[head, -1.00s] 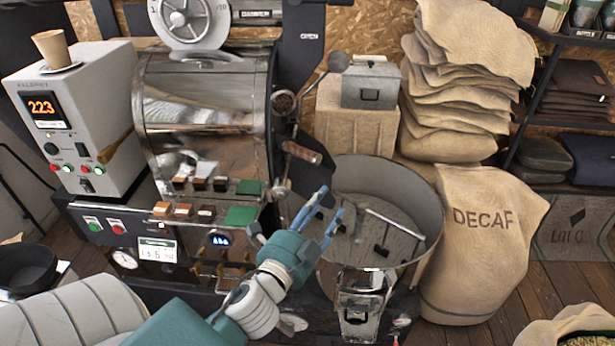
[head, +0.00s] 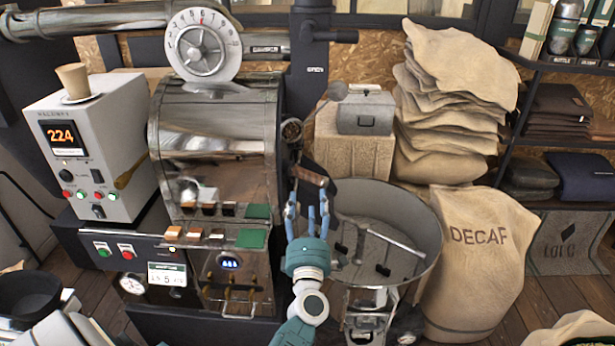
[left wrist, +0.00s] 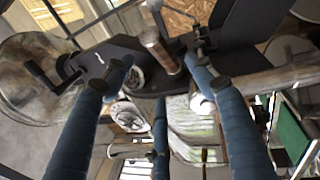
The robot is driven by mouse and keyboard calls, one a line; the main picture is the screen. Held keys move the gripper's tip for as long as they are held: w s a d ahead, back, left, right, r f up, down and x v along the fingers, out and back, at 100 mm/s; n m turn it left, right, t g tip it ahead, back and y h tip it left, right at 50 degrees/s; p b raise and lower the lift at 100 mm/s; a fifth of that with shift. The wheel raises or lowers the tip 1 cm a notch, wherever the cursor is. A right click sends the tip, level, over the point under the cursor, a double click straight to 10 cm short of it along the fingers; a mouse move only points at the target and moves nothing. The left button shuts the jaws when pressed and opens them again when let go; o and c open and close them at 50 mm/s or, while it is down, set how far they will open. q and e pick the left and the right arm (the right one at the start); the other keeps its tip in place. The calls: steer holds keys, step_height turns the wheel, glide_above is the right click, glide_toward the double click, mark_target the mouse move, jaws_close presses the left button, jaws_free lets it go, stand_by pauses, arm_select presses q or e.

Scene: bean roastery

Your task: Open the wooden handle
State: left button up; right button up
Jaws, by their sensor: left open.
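The wooden handle (head: 308,175), a short brown grip, is on the front of the roaster drum, just above the round cooling tray. In the left wrist view the wooden handle (left wrist: 160,50) stands out from a dark plate, past my fingertips. My left gripper (head: 308,207) points up, just below the handle in the head view. Its blue fingers are spread and empty; in the left wrist view the left gripper (left wrist: 160,78) has a gap between its fingers with the handle beyond. I cannot tell whether any fingertip touches it. My right gripper is not in view.
The cooling tray (head: 425,225) with its stirring arm is right of my left gripper. The roaster body (head: 215,145) with buttons and the control box (head: 85,125) stand to the left. A DECAF sack (head: 475,270) and stacked sacks (head: 450,100) fill the right.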

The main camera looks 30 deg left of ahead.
mark_target(310, 180)
arm_select(q)
steer(key=b+x, duration=0.1)
steer(key=x, duration=0.9)
steer(key=shift+w+a+r, duration=0.1)
steer(key=shift+w, duration=0.15)
steer(key=shift+c, duration=0.5)
